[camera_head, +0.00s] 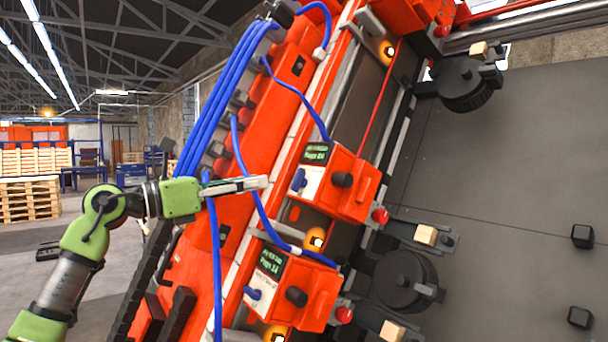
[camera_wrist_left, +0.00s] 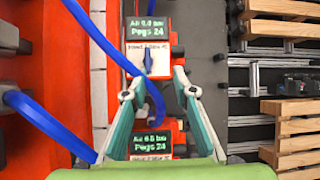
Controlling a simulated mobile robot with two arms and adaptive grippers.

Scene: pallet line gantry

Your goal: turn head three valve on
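An orange control box (camera_head: 335,185) on the slanted machine has a green-lit display and a small blue valve lever (camera_head: 298,180) on its white label. In the left wrist view this lever (camera_wrist_left: 148,60) stands roughly upright under a display that seems to read air 0.0 bar, pegs 24. The label's head number is too blurred to read. My left gripper (camera_head: 265,183) is close to the left of the lever. In the wrist view, its fingers (camera_wrist_left: 154,75) are apart, with the lever beyond and between the tips; contact is not visible. My right gripper is not in view.
A similar box (camera_head: 305,290) with its own blue lever (camera_head: 253,293) sits lower on the machine. Blue hoses (camera_head: 240,80) run along the machine; one (camera_wrist_left: 155,95) passes between my fingers in the wrist view. Wooden pallets (camera_head: 30,200) stand at far left.

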